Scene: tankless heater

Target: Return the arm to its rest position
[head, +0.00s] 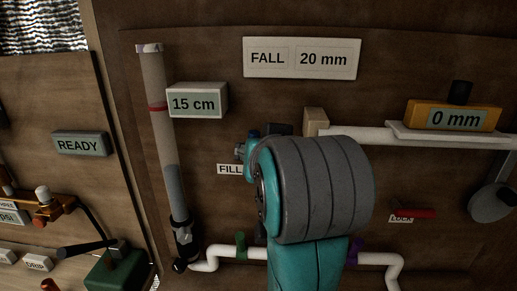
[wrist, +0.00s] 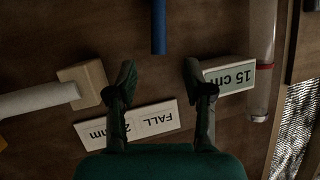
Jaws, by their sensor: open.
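My gripper (wrist: 159,68) is open in the wrist view, its two dark fingers apart with nothing between them. Beyond the fingertips a blue rod end (wrist: 159,28) shows at the top edge; a gap separates it from the fingers. In the head view my teal and grey arm stands in front of the middle of the brown panel (head: 215,50) and hides the gripper's fingers.
A clear tube (head: 157,110) and "15 cm" box (head: 197,101) are left of the arm. A white pipe (head: 365,135) carrying an orange "0 mm" level (head: 453,115) is right. A lower pipe (head: 208,258) runs behind the arm. A red "LOCK" handle (head: 413,213) is lower right.

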